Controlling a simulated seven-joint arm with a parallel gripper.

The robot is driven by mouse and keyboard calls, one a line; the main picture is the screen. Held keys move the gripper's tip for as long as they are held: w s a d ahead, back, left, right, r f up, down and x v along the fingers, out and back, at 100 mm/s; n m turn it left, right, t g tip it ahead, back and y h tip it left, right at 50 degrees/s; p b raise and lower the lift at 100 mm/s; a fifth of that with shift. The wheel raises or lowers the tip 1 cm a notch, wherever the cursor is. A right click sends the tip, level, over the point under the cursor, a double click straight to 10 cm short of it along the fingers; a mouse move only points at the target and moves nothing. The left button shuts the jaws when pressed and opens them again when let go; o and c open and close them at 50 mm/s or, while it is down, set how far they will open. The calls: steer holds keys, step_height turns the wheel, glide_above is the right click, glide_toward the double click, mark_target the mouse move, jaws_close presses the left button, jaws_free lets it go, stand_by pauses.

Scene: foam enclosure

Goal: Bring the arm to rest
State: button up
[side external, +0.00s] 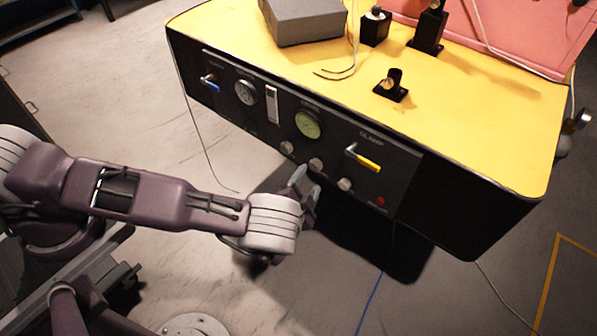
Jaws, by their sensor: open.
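My gripper (302,184) is at the end of my purple and grey arm, in the middle of the side external view. It is open, and no object shows between its fingers. It is in front of the lower edge of the black control panel (235,118), near the row of knobs. I cannot tell whether it touches the panel. My wrist partly hides the gripper.
The panel carries a yellow-handled clamp lever (363,158), a blue-handled lever (210,83), gauges (309,124) and knobs (316,165). The yellow bench top (470,125) holds a grey box (303,20) and small black mounts (391,86). A blue cable (375,280) hangs below.

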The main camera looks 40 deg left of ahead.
steer(key=d+r+n+g+h, duration=0.2)
steer(key=r+n+g+h, duration=0.15)
steer(key=r, duration=1.05)
steer(key=d+r+n+g+h, duration=0.2)
steer(key=d+r+n+g, duration=0.15)
steer(key=r, duration=1.15)
steer(key=s+a+r+h, duration=0.2)
steer(key=s+a+r, duration=0.2)
steer(key=s+r, duration=0.6)
steer(key=s+a+r+y, duration=0.1)
steer(key=s+a, duration=0.4)
steer(key=s, duration=0.5)
steer(key=s+a+r+g+y, duration=0.1)
steer(key=s+a+r, duration=0.2)
steer(key=s, duration=0.7)
steer(key=shift+s+a+g+y, duration=0.25)
steer(key=shift+a+g+y, duration=0.1)
steer(key=shift+a, duration=0.9)
steer(key=shift+r, duration=0.15)
